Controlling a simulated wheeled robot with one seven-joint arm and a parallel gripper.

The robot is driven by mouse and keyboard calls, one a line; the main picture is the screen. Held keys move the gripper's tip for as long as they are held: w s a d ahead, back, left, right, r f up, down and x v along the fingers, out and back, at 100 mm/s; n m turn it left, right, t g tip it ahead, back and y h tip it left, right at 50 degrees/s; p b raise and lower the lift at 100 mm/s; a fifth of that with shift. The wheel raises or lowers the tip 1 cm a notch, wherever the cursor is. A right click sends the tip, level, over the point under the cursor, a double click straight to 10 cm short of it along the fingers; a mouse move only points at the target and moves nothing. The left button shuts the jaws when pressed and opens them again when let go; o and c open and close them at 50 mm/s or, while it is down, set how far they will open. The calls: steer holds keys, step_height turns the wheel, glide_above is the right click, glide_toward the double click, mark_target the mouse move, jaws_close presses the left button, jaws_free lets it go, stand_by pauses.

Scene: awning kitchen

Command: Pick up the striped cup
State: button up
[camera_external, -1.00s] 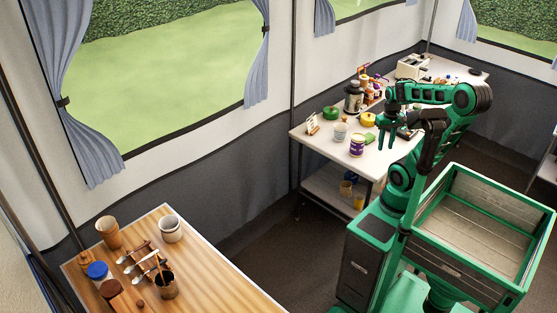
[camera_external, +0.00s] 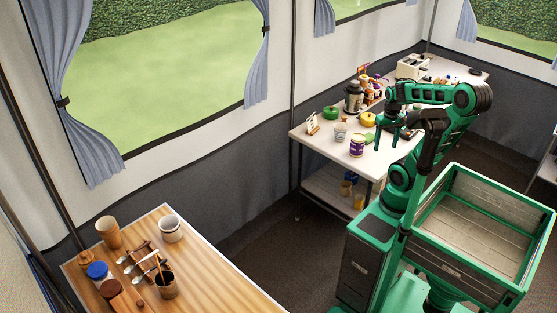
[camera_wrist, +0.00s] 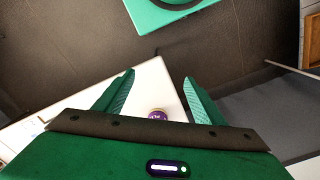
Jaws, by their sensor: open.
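A small pale grey-white cup (camera_external: 340,132) stands upright near the front left of the white table (camera_external: 312,139). It is the likeliest striped cup, but stripes are too small to make out. My gripper (camera_external: 388,142) points down over the table, to the right of the cup and apart from it. In the wrist view its two green fingers (camera_wrist: 158,78) are spread, with nothing held between them. The cup cannot be made out in the wrist view.
A wooden table (camera_external: 215,262) with cups stands at the front left.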

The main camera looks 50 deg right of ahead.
steer(key=shift+o, duration=1.4)
